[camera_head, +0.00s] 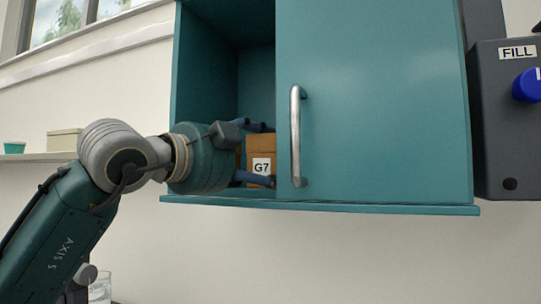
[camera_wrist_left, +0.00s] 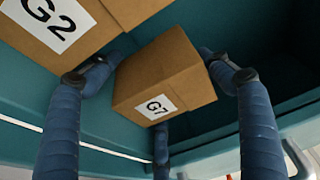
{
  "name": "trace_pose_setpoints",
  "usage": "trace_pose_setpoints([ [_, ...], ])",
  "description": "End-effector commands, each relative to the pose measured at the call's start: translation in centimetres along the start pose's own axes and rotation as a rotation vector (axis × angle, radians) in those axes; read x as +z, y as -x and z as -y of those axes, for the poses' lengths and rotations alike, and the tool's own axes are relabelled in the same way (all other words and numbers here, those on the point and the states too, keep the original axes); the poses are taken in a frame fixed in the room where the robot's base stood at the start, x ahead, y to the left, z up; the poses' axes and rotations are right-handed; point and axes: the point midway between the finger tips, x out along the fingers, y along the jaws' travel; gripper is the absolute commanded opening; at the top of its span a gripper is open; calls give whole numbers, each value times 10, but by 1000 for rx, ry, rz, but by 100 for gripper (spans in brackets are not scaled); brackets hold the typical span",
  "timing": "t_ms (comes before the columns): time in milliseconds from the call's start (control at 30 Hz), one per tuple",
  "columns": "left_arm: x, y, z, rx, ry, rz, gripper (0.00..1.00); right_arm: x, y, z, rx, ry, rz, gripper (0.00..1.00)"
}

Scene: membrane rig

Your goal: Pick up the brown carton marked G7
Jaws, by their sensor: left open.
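The brown carton marked G7 (camera_head: 262,146) stands in the open left part of a teal wall cabinet. Its white label faces out. It also shows in the left wrist view (camera_wrist_left: 170,72), between the blue fingers. My left gripper (camera_head: 262,155) reaches into the cabinet from the left, with its open fingers around the carton. In the left wrist view the gripper (camera_wrist_left: 158,72) has a finger on each side of G7 and a third near its label side. Whether any finger touches it is unclear. My right gripper is not in view.
A brown carton marked G2 (camera_wrist_left: 85,20) is close beside G7, near one finger. The cabinet's sliding door (camera_head: 380,100) with a metal handle (camera_head: 296,135) covers its right part, close to my fingers. A grey box marked FILL (camera_head: 505,130) hangs farther right.

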Motion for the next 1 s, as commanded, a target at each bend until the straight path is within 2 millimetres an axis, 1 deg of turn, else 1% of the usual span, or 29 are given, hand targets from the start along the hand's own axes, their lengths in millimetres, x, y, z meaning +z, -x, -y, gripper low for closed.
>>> trace_pose_setpoints([
  [133, 0, 0, 0, -1, 0, 1, 79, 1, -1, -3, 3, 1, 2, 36],
  [200, 0, 1, 0, -1, 0, 1, 65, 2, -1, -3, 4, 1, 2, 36],
  [267, 0, 1, 0, 0, 0, 1, 53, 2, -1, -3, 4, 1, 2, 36],
  [300, 0, 0, -1, 0, 0, 1, 45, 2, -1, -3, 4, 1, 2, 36],
  [333, 0, 0, -1, 1, 0, 1, 39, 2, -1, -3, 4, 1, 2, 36],
  [367, 0, 0, -2, 2, 0, 1, 36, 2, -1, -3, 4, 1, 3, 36],
  [700, 0, -1, -5, 11, 1, 0, 36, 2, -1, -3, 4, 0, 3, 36],
  [767, 0, -1, -4, 11, 2, -1, 36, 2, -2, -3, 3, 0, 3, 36],
  [867, -1, -1, 4, 9, 1, -1, 36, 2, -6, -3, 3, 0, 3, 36],
  [900, 0, -1, 8, 9, 1, 0, 29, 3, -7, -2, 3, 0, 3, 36],
  [967, -1, -1, 16, 7, 1, -1, 20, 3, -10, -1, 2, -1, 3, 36],
  [1000, -1, -1, 23, 5, 1, -1, 20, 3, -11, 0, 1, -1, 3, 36],
])
